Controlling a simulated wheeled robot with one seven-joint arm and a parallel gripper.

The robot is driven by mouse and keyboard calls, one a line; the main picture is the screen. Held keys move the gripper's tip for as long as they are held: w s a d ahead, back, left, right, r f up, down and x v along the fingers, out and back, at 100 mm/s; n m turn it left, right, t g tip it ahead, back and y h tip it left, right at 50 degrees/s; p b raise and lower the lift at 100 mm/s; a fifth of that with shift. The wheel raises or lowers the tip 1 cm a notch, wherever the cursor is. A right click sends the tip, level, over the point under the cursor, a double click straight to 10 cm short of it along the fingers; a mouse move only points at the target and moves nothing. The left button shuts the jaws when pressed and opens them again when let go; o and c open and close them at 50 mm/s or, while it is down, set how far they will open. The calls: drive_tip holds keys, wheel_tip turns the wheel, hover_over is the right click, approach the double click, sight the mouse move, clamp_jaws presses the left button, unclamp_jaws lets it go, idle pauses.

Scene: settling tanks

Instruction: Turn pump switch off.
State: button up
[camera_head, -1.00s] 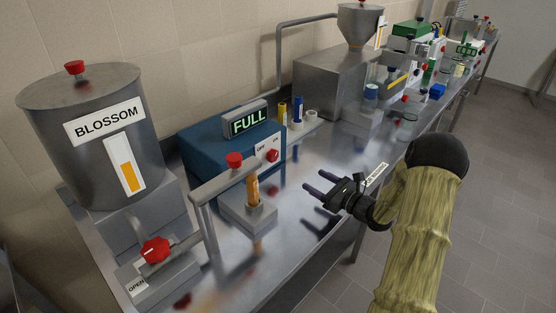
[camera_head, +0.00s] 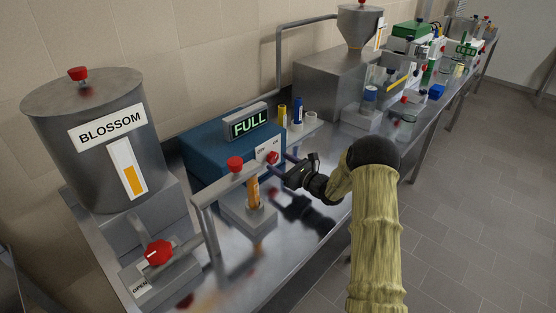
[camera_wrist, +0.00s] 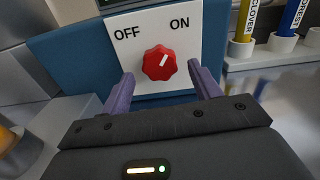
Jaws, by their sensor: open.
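The pump switch is a red knob (camera_wrist: 159,63) on a white plate (camera_wrist: 135,29) marked OFF at left and ON at right. In the wrist view its white mark points up and to the right, towards ON. In the head view the knob (camera_head: 272,157) is on the front of a blue box (camera_head: 205,153) with a lit FULL display (camera_head: 249,121). My gripper (camera_wrist: 159,84) is open, its two purple fingers on either side of and just below the knob. I cannot tell whether they touch it. In the head view my gripper (camera_head: 285,165) is right in front of the knob.
A metal tank labelled BLOSSOM (camera_head: 97,140) stands at left, with a red valve knob (camera_head: 158,252) below. A grey stand with a red-topped arm and an orange-filled tube (camera_head: 253,193) is left of my gripper. Yellow (camera_head: 283,113) and blue (camera_head: 297,111) tubes stand behind.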

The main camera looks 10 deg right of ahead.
drive_tip(key=shift+x, duration=1.1)
drive_tip(key=shift+c, duration=0.4)
